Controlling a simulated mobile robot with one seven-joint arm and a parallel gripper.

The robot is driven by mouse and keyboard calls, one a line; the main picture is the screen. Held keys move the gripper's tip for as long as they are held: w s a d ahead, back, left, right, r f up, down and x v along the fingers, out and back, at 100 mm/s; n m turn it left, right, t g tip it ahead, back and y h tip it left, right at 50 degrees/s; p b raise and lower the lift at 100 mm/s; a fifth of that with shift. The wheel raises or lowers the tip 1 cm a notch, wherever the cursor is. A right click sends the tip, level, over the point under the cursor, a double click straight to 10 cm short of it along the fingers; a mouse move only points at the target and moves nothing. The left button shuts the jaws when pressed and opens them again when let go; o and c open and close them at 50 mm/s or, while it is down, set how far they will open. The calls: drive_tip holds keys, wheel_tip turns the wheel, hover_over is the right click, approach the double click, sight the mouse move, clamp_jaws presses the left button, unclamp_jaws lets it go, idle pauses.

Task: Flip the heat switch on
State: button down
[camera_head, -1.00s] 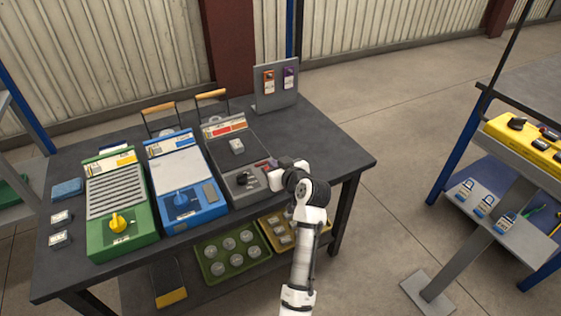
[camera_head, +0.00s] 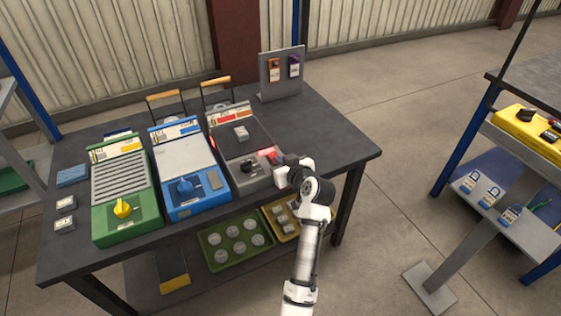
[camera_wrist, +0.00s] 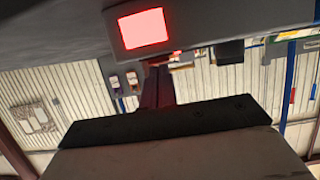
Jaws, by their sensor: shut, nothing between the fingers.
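The heat switch is a rocker on the right front of the dark grey furnace unit (camera_head: 225,150). The switch (camera_head: 267,155) glows red in the head view, and its lit red face (camera_wrist: 143,28) shows large at the top of the wrist view. My gripper (camera_head: 279,171) is shut and empty, close beside the switch at the unit's right front corner. I cannot tell whether it touches the switch. A black knob (camera_head: 249,166) sits left of the switch. A small grey block (camera_head: 241,132) lies on the unit's dark top.
A blue unit (camera_head: 180,160) and a green unit (camera_head: 120,185) stand to the left on the dark table (camera_head: 335,145). A grey stand (camera_head: 282,85) with two tags is behind. Trays sit on the shelf below. The table's right side is clear.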

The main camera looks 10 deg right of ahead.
drive_tip(key=shift+r+p, duration=0.55)
drive_tip(key=shift+r, duration=0.25)
